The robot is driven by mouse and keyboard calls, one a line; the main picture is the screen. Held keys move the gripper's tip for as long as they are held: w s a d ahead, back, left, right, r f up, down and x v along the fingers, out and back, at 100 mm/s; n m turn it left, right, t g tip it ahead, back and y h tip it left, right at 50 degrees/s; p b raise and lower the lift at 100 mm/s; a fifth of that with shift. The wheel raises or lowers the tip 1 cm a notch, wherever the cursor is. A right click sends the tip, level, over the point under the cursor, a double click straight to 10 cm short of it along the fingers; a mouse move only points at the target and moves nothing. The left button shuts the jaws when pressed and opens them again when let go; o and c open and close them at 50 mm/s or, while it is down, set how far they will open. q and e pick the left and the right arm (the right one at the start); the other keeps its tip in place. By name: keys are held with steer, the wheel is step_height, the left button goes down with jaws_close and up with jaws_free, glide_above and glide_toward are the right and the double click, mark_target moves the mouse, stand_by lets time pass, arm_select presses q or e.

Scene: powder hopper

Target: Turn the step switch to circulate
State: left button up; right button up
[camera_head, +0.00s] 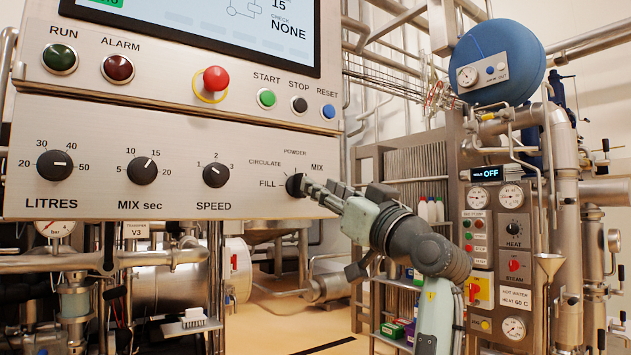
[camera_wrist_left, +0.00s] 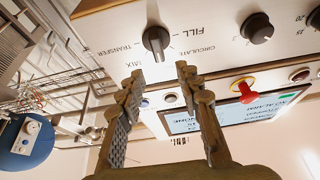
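The step switch (camera_head: 295,185) is a black knob at the lower right of the control panel, with FILL, CIRCULATE, POWDER and MIX printed around it. In the left wrist view the knob (camera_wrist_left: 156,41) is upside down, its grip bar running nearly upright. I cannot tell for sure which label it points to. My left gripper (camera_head: 320,192) is beside the knob and hides its right side in the head view. In the wrist view its two fingers (camera_wrist_left: 158,76) are apart with nothing between them, and the knob shows just beyond the tips. My right gripper is not in view.
The SPEED knob (camera_head: 216,174) is left of the switch. Above are the red emergency button (camera_head: 215,79) and the START (camera_head: 266,98), STOP (camera_head: 299,104) and RESET (camera_head: 328,111) buttons. A steam and heat cabinet (camera_head: 495,260) with pipes stands at right, behind my arm.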

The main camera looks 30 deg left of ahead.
arm_select(q)
steer(key=p+x, duration=0.1)
steer(key=x, duration=0.5)
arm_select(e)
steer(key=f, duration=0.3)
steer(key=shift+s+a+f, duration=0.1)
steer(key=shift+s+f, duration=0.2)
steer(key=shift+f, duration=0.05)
arm_select(q)
steer(key=shift+w+f, duration=0.1)
steer(key=shift+c, duration=0.3)
jaws_close()
